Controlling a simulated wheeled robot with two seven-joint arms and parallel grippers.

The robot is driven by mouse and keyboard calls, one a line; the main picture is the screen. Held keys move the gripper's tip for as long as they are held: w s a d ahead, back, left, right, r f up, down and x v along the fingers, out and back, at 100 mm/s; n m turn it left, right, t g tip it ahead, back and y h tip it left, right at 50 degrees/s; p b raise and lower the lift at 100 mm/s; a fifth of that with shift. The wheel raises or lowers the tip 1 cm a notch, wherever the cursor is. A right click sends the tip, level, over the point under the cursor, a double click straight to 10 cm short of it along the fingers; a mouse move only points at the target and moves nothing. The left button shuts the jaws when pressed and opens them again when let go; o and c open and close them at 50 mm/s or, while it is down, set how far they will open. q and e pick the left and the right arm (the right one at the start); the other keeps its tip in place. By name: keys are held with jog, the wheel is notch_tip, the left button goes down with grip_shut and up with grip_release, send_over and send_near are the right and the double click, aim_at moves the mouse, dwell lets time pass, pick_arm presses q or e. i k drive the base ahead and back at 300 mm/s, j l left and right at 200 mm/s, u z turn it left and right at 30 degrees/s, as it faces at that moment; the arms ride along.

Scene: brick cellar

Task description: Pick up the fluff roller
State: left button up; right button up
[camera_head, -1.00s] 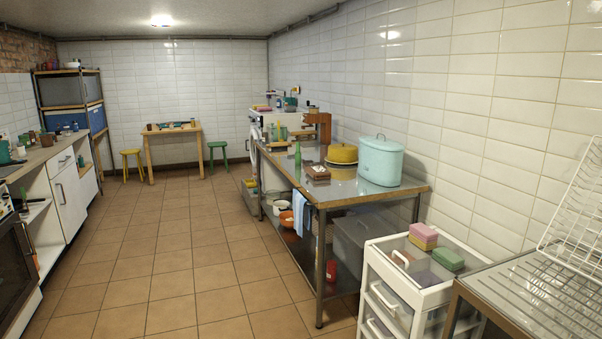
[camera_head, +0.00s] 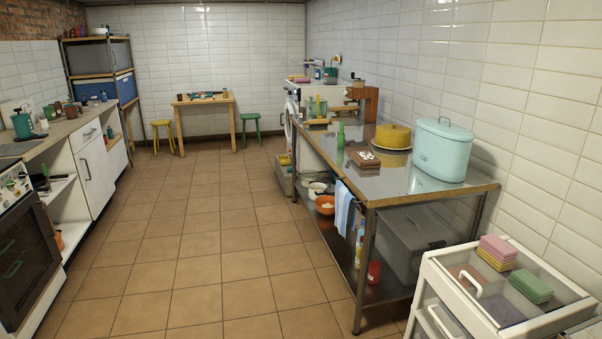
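I cannot make out a fluff roller for certain in the head view. Small items lie on the far wooden table (camera_head: 204,100), too small to tell apart. More small items stand on the far white appliance (camera_head: 296,92) by the right wall. Neither of my grippers shows in the head view.
A metal worktable (camera_head: 380,186) with a mint bread bin (camera_head: 442,150) stands on the right, a white drawer cart (camera_head: 440,292) nearer. A counter and an oven (camera_head: 22,250) line the left. Yellow (camera_head: 162,124) and green stools (camera_head: 250,117) flank the far table. The tiled floor between is clear.

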aim_at(341, 137)
jog(key=i+j, duration=0.15)
jog(key=i, duration=1.3)
jog(key=i+j+z, duration=0.15)
jog(key=i+z, duration=0.35)
jog(key=i+j+z, duration=0.5)
jog(key=i, duration=0.15)
jog(key=i+j+z, duration=0.5)
